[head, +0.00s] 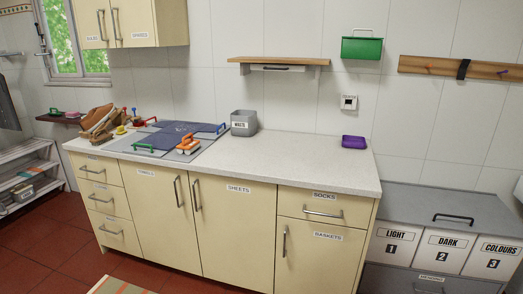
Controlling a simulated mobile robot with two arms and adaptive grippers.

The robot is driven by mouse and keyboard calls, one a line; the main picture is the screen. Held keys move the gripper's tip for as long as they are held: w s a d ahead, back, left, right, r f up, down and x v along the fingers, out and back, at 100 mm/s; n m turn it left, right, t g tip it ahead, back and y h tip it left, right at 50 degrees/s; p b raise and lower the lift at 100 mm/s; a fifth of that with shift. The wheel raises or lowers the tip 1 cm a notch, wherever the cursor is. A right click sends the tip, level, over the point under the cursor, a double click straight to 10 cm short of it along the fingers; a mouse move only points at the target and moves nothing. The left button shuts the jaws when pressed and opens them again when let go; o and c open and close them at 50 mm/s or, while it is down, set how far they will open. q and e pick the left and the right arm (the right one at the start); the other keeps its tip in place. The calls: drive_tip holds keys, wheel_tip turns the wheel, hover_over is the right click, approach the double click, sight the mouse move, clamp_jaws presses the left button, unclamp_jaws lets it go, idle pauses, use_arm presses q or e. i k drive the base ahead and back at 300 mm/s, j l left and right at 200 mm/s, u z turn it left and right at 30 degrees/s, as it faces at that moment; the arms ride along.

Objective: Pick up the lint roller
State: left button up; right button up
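I cannot tell for certain which object is the lint roller. An orange-handled item with a pale lower part (187,146) lies on the front right of the blue-grey mats on the counter; it is too small to identify. Several small red, blue and yellow items (122,129) stand at the left, beside a brown wooden or wicker heap (99,120). Neither of my grippers is in view.
The pale counter (290,155) is clear on its right half, apart from a grey waste bin (243,123) and a purple box (353,142). A shelf (278,62) and a green box (361,48) hang above. Labelled bins (437,249) stand lower right.

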sight(188, 146)
drive_tip(key=i+u, duration=0.3)
drive_tip(key=i, duration=0.15)
drive_tip(key=i+l+u, duration=0.1)
drive_tip(key=i+u, duration=0.25)
drive_tip(key=i+l+u, duration=0.3)
drive_tip(key=i, duration=0.25)
drive_tip(key=i+j+u, duration=0.2)
drive_tip(key=u, duration=0.25)
drive_tip(key=i+j+u, duration=0.1)
drive_tip(key=i+u, duration=0.25)
drive_tip(key=u, duration=0.15)
drive_tip(key=i+u, duration=0.65)
drive_tip(key=u, duration=0.3)
drive_tip(key=i+z, duration=0.1)
drive_tip(key=z, duration=0.4)
drive_tip(key=i+z, duration=0.1)
drive_tip(key=z, duration=0.4)
drive_tip(key=i+j+z, duration=0.1)
drive_tip(key=z, duration=0.4)
